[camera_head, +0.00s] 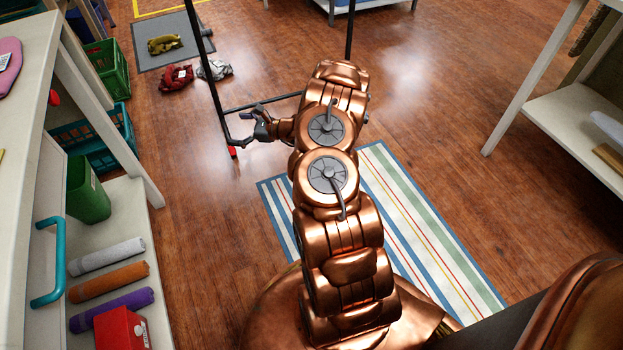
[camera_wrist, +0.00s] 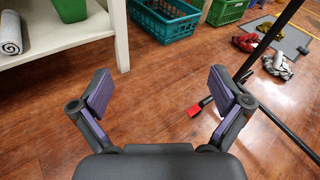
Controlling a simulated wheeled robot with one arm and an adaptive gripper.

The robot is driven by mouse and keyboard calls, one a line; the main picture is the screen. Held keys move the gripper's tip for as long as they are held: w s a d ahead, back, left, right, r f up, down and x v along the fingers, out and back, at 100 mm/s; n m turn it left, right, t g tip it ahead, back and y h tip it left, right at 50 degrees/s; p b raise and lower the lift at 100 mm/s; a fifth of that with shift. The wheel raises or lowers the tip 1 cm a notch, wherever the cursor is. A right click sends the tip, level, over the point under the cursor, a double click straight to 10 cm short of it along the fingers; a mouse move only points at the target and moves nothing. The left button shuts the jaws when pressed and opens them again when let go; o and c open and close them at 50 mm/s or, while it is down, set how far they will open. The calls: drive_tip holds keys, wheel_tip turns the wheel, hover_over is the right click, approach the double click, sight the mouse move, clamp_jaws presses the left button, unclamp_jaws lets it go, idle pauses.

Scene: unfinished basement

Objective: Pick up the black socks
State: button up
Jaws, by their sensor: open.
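I cannot make out any black socks for certain. A crumpled grey-and-white cloth with dark parts (camera_head: 214,70) lies on the wood floor at the back left. It also shows at the upper right of the wrist view (camera_wrist: 278,66). A red cloth bundle (camera_head: 176,78) lies beside it, also visible in the wrist view (camera_wrist: 245,42). A yellow-olive bundle (camera_head: 164,43) lies on a grey mat (camera_head: 150,58). My gripper (camera_head: 252,128) is open and empty, above the floor and well short of the bundles. Its fingers (camera_wrist: 163,93) are spread apart in the wrist view.
A black metal frame (camera_head: 217,90) with a red-tipped foot (camera_head: 232,152) stands close beside my gripper. At left are white shelves (camera_head: 135,195), a teal crate (camera_head: 88,143) and a green crate (camera_head: 108,68). A striped rug (camera_head: 420,225) lies at right.

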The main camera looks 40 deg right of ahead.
drive_tip(key=s+d+f+m+h+b, duration=0.3)
drive_tip(key=s+d+f, duration=0.2)
drive_tip(key=d+f, duration=0.3)
drive_tip(key=s+d+f+m+h+b, duration=0.3)
drive_tip(key=s+d+f, duration=0.2)
drive_tip(key=f, duration=0.9)
drive_tip(key=s+d+f+m+h+b, duration=0.2)
drive_tip(key=s+d+f+m+h, duration=0.1)
drive_tip(key=d+f, duration=0.7)
drive_tip(key=shift+s+d+f+h+b, duration=0.2)
drive_tip(key=shift+s+f, duration=0.05)
drive_tip(key=shift+s, duration=0.2)
drive_tip(key=shift+s+d+f+h+b, duration=0.15)
drive_tip(key=shift+s+f+h+b, duration=0.05)
drive_tip(key=shift+s, duration=0.25)
drive_tip(key=shift+d+f, duration=0.2)
drive_tip(key=shift+f, duration=0.05)
drive_tip(key=shift+w+f+b, duration=0.2)
drive_tip(key=shift+b, duration=0.1)
drive_tip(key=b+x, duration=0.3)
drive_tip(key=x, duration=0.3)
drive_tip(key=shift+a+b, duration=0.15)
drive_tip(key=shift+b, duration=0.15)
drive_tip(key=shift+w, duration=0.45)
drive_tip(key=shift+c, duration=0.2)
drive_tip(key=c, duration=0.9)
